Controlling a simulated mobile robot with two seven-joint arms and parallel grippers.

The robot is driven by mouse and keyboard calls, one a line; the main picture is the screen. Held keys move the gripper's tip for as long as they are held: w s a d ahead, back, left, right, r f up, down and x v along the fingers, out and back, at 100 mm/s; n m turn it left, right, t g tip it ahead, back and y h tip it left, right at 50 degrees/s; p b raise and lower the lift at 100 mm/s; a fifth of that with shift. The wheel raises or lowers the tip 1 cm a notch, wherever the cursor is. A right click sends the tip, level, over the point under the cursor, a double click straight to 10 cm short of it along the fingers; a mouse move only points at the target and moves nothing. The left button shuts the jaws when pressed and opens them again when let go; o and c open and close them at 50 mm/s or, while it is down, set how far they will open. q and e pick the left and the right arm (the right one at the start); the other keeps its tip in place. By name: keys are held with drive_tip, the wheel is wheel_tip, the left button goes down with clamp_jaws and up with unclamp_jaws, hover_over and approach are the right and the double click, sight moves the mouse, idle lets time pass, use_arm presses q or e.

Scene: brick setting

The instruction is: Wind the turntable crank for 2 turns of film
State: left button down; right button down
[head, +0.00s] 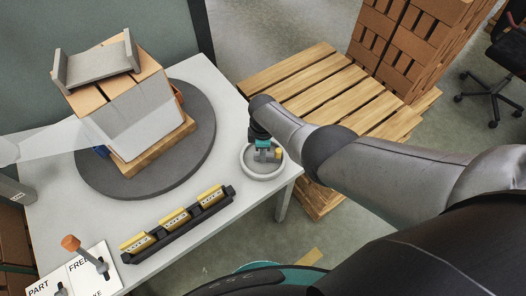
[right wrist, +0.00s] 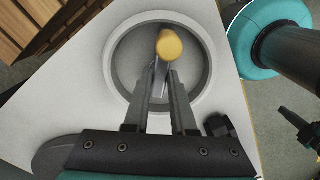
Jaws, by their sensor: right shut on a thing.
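The turntable (head: 203,120) is a dark grey disc on a white table, carrying a stack of boxes (head: 115,85) on a small wooden pallet. Pale film (head: 50,140) runs from the left edge to the stack and covers part of its side. The crank, with a yellow knob (head: 278,154), sits in a round white dish at the table's right; the knob (right wrist: 170,44) also shows in the right wrist view. My right gripper (head: 265,152) is over the dish, its fingers (right wrist: 163,80) shut on the crank near the knob. My left gripper is not in view.
A black rail (head: 180,225) with three yellow blocks lies along the table's front. A lever with an orange knob (head: 70,242) stands on a printed plate at front left. A wooden pallet (head: 305,85) and stacked bricks (head: 405,45) stand beyond the table's right edge.

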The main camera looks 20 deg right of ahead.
drive_tip(key=n, duration=0.7)
idle(0.6)
drive_tip(key=c, duration=0.8)
unclamp_jaws()
drive_tip(key=shift+o, duration=0.2)
drive_tip(key=shift+r, duration=0.1)
drive_tip(key=shift+r+p, duration=0.4)
drive_tip(key=shift+r, duration=0.2)
wheel_tip(320, 180, up, 14)
drive_tip(key=p, duration=0.7)
drive_tip(key=shift+f, duration=0.1)
